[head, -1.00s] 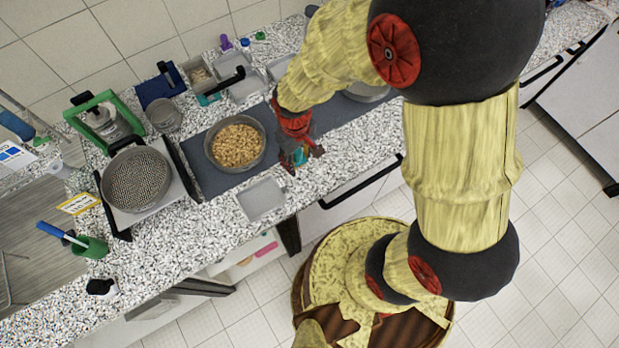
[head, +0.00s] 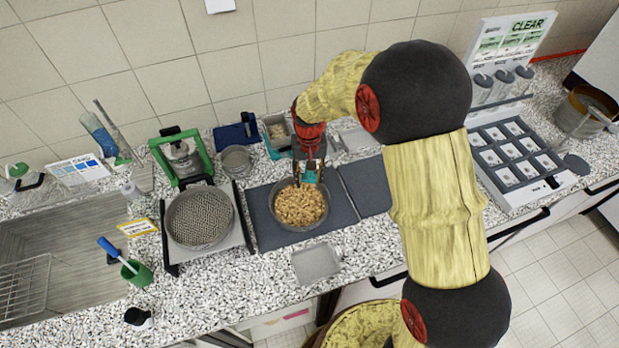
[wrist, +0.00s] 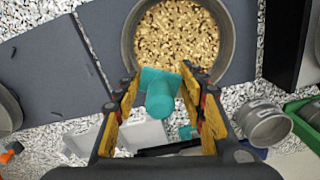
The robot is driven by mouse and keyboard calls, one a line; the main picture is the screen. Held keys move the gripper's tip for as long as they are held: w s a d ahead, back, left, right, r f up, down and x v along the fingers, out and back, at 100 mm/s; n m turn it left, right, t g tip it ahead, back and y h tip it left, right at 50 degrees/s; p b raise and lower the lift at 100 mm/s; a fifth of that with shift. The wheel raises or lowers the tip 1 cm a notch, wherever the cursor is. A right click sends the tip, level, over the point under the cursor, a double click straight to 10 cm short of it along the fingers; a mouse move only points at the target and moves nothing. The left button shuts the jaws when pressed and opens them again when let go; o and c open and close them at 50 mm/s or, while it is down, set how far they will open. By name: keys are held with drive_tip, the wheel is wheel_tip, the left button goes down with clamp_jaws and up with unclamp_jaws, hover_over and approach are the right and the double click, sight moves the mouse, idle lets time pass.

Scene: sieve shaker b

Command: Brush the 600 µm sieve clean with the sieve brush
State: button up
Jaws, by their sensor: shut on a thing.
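My gripper (head: 309,172) is shut on a teal block-shaped thing with a round handle (wrist: 160,92), which looks like the sieve brush. In the wrist view it sits between the yellow-padded fingers, and its lower face is hidden. In the head view this sieve (head: 275,212) stands on a dark mat, below my gripper. A second round sieve with bare mesh (head: 199,218) stands to its left. I cannot read a 600 µm label on either.
A green-framed device (head: 160,150), a small metal cup (head: 236,160) and a blue tray (head: 236,134) stand behind. A square metal pan (head: 316,263) lies in front. A green cup with a blue-handled brush (head: 137,273) is at left. The dark mat on the right (head: 368,187) is clear.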

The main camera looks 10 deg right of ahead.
sight(309, 199)
drive_tip(key=shift+f+b, duration=2.35)
drive_tip(key=shift+f, duration=1.85)
drive_tip(key=shift+f, duration=0.55)
drive_tip(key=shift+s+a+r, duration=0.1)
drive_tip(key=shift+s+a, duration=0.3)
drive_tip(key=shift+a, duration=0.45)
drive_tip(key=shift+s+a, duration=0.4)
drive_tip(key=shift+a, duration=0.4)
drive_tip(key=shift+s+a, duration=0.3)
drive_tip(key=shift+a, duration=0.3)
drive_tip(key=shift+s+a, duration=0.3)
drive_tip(key=shift+a, duration=0.35)
drive_tip(key=shift+s+a, duration=0.3)
drive_tip(key=shift+a, duration=0.3)
drive_tip(key=shift+w+d, duration=0.3)
drive_tip(key=shift+d, duration=0.4)
drive_tip(key=shift+w+d, duration=0.35)
drive_tip(key=shift+d, duration=0.3)
drive_tip(key=shift+w+d, duration=0.3)
drive_tip(key=shift+d, duration=0.4)
drive_tip(key=shift+w+d, duration=0.15)
drive_tip(key=shift+d, duration=0.1)
drive_tip(key=c, duration=0.3)
drive_tip(key=shift+w+d, duration=0.3)
drive_tip(key=shift+d, duration=0.35)
drive_tip(key=shift+w+d, duration=0.3)
drive_tip(key=shift+d, duration=0.3)
